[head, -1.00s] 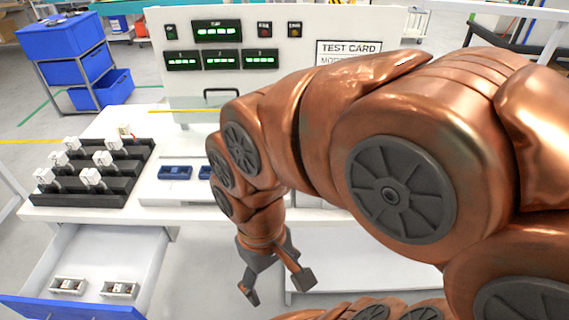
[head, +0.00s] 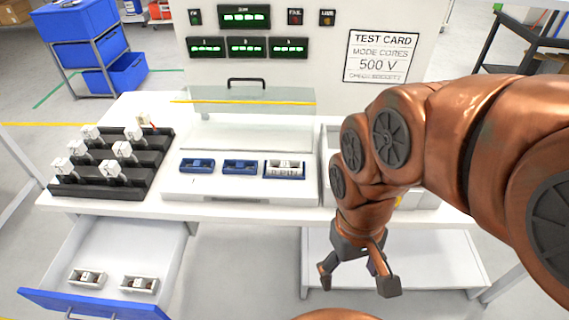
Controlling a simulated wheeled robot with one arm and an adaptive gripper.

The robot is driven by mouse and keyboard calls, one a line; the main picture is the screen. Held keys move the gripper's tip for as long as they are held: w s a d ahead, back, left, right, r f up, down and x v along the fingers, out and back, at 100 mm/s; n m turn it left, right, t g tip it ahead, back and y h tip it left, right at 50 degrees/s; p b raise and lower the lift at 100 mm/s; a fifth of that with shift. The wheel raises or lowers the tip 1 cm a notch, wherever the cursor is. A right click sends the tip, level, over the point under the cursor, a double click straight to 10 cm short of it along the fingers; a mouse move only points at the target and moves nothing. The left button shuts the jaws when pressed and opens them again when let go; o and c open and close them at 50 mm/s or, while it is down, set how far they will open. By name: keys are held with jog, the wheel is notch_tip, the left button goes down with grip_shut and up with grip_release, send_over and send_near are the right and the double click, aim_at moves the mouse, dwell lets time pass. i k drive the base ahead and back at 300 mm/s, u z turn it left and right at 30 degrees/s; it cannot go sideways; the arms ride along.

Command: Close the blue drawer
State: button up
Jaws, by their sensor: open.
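The blue drawer (head: 95,304) stands pulled out below the left end of the white table, in the lower left of the head view. Its blue front has a metal bar handle (head: 88,316), partly cut off by the picture's lower edge. Inside lie two small white parts, a left one (head: 87,279) and a right one (head: 139,285). My gripper (head: 357,283) is open and empty, pointing down. It is well to the right of the drawer, in front of the table, and touches nothing that I can see.
On the white table (head: 250,210) stand a black rack (head: 112,165) with several white plugs and a fixture with blue holders (head: 243,167). A test panel (head: 300,75) rises behind. A low white shelf (head: 440,262) lies behind my gripper. Floor between drawer and gripper looks clear.

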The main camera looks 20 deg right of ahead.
aim_at(116, 247)
jog(key=u, duration=2.5)
jog(key=k, duration=0.15)
jog(key=u, duration=1)
jog(key=i, duration=0.5)
